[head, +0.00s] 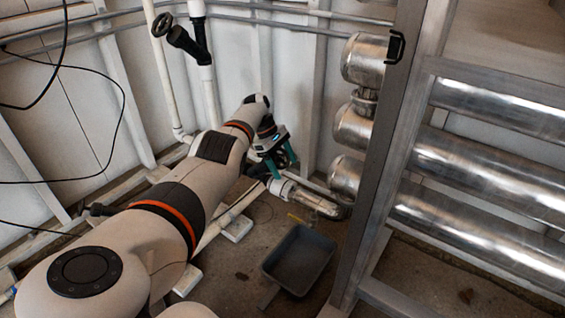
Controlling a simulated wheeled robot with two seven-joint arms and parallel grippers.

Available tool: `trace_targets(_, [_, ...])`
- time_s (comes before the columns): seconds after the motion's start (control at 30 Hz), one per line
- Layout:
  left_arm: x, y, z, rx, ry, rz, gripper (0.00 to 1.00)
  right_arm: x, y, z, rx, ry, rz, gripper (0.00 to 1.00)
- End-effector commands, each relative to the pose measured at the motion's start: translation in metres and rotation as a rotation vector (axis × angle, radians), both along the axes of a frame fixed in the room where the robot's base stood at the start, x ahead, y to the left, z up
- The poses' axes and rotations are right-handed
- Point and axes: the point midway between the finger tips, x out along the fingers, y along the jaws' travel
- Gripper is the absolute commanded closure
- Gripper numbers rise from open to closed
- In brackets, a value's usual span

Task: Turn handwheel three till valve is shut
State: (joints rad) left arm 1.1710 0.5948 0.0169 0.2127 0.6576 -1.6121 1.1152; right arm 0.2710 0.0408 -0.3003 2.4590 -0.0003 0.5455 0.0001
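My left arm reaches across from the lower left, and its gripper (278,162) is at a dark handwheel (285,158) low on the pipework. The teal fingers overlap the wheel, so I cannot tell whether they grip it or only touch it. The arm and gripper hide part of the wheel and its valve. Another black handwheel (162,25) sits on a valve on the white vertical pipe at the upper left, apart from the gripper. No number marks are readable on either wheel. My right gripper is not in view.
A grey metal post (383,150) stands right of the gripper, with shiny steel cylinders (490,170) beyond it. A dark tray (300,260) lies on the floor below. White pipes (207,95) and a curved metal pipe (318,203) run close to the gripper.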

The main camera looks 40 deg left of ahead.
Motion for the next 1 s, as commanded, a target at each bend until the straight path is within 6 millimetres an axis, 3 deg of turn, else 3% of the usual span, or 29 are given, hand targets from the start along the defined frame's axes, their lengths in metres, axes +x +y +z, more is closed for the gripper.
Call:
trace_targets(0.07, [0.000, 0.000, 0.000, 0.000, 0.000, 0.000, 0.13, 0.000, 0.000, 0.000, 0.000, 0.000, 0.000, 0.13])
trace_targets(0.37, [0.000, 0.002, 0.003, 0.003, -0.004, 0.002, 0.13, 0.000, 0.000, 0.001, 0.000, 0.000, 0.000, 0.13])
trace_targets(0.57, [-0.002, 0.013, 0.028, 0.002, -0.005, 0.004, 0.13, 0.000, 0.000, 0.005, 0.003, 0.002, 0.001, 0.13])
trace_targets(0.7, [-0.005, 0.024, 0.048, 0.001, -0.005, 0.003, 0.13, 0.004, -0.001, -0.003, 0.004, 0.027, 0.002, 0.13])
trace_targets(0.8, [-0.006, 0.029, 0.057, 0.002, -0.005, 0.001, 0.13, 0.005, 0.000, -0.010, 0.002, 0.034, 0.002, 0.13])
trace_targets(1.0, [-0.009, 0.033, 0.066, 0.000, -0.002, 0.001, 0.13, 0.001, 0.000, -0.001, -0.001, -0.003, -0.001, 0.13])
